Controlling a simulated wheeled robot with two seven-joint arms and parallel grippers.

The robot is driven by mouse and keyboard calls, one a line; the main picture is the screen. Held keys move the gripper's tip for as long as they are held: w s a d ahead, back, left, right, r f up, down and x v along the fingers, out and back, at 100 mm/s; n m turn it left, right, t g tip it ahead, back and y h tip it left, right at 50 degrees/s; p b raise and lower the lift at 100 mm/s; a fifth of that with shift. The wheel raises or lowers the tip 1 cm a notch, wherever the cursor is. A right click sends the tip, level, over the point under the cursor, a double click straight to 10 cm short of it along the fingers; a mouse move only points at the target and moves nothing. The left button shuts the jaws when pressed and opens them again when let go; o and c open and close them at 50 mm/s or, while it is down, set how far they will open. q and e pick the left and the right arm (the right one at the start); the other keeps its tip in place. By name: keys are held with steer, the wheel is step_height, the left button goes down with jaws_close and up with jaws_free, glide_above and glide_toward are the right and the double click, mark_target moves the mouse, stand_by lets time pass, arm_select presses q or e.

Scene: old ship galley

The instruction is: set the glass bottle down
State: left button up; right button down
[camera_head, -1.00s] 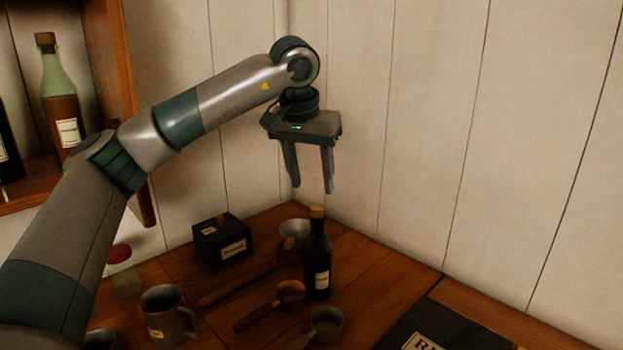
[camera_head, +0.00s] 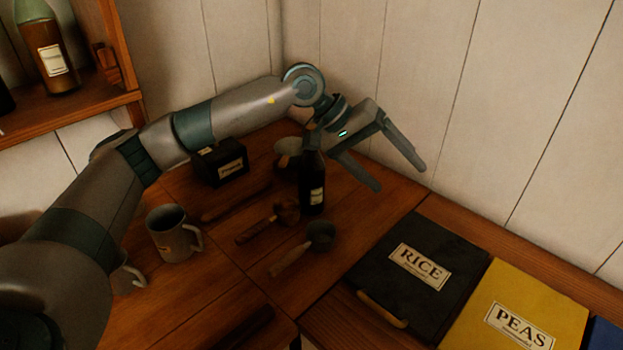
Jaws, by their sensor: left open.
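A dark glass bottle (camera_head: 312,190) with a pale label stands upright on the wooden table (camera_head: 217,270), near the back corner. Its neck and top are hidden behind my left gripper's body. A second, larger bottle (camera_head: 45,50) with brown contents and a white label stands on the shelf at the upper left. My left gripper (camera_head: 398,178) is open, with its two fingers apart and nothing between them. The fingers point down and to the right, above and right of the dark bottle. My right gripper does not show.
A metal mug (camera_head: 172,236), a small dark labelled box (camera_head: 219,162), and two scoops or ladles (camera_head: 318,236) lie around the bottle. A black RICE box (camera_head: 440,235) and a yellow PEAS box (camera_head: 545,290) stand at the right. The plank wall is close behind.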

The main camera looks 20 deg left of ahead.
mark_target(305, 186)
arm_select(q)
steer(key=s+d+n+t+h+p, duration=0.1)
steer(key=s+d+n+h, duration=0.3)
steer(key=d+h, duration=0.25)
steer(key=s+a+f+n+t+y+p, duration=0.1)
steer(key=s+a+f+n+t+y, duration=0.2)
steer(key=a+n, duration=0.5)
steer(key=s+a+f+n+t+y+p, duration=0.1)
steer(key=s+a+f+n+t+y, duration=0.2)
steer(key=n, duration=1)
steer(key=s+a+f+n+t+y+p, duration=0.1)
steer(key=s+a+f+n+t+y, duration=0.2)
steer(key=a+f+n+t+y, duration=0.4)
steer(key=a+n+t+y, duration=0.1)
steer(key=a+n+y, duration=0.2)
steer(key=a, duration=0.4)
steer(key=shift+s+a+n+t, duration=0.25)
steer(key=shift+a+n+t, duration=0.05)
steer(key=shift+n, duration=0.1)
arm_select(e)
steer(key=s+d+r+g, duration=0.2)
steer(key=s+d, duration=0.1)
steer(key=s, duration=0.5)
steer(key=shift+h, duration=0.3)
arm_select(q)
steer(key=shift+w+r+y, duration=0.1)
steer(key=shift+r+y, duration=0.05)
steer(key=shift+y, duration=0.1)
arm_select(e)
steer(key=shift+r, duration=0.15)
